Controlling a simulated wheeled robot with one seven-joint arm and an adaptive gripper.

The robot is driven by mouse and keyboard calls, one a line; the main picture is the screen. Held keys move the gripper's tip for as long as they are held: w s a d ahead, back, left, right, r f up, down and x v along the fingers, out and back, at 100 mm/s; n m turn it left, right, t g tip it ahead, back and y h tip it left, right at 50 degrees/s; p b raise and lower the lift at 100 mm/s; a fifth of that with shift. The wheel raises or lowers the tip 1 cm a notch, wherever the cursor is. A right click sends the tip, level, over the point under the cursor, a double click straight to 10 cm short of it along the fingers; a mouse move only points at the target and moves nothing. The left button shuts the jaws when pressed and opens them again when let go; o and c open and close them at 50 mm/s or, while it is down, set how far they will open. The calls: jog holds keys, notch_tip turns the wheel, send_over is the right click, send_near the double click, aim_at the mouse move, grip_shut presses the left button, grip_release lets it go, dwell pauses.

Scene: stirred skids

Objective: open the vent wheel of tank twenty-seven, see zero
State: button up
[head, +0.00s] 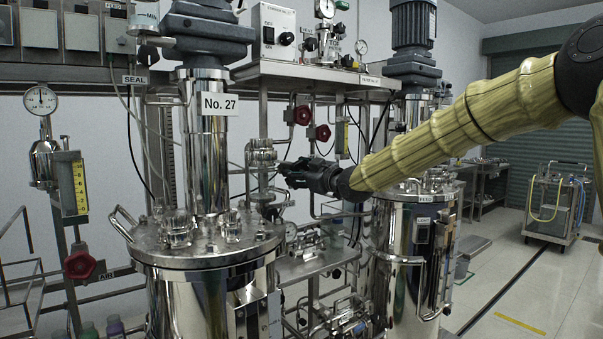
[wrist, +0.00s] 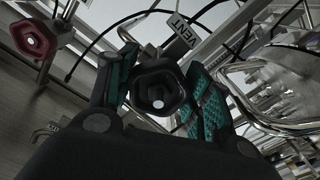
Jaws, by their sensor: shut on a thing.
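Tank No. 27 (head: 205,252) is the shiny steel vessel at left centre in the head view, with its number plate (head: 220,105) on the column above the lid. My gripper (head: 284,174) is right of that column, beside upright pipework. In the wrist view, my gripper (wrist: 158,70) is shut on a black, angular hand wheel (wrist: 157,84), one teal-padded finger on each side. A VENT tag (wrist: 182,33) is just beyond the wheel. I cannot make out this wheel in the head view. A round gauge (head: 41,100) stands at far left; its reading is too small to tell.
Red hand wheels (head: 302,115) are on the pipes behind my gripper; one red wheel (wrist: 33,38) shows at upper left in the wrist view. A second tank (head: 402,245) stands under my arm. A cart (head: 554,205) is at right. Open floor lies at lower right.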

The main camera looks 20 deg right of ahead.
jog(key=shift+d, duration=0.15)
jog(key=o, duration=1.1)
jog(key=shift+w+d+f, duration=0.1)
jog(key=shift+c, duration=0.2)
jog(key=shift+s, duration=0.3)
jog(key=v, duration=1.1)
jog(key=shift+s, duration=0.25)
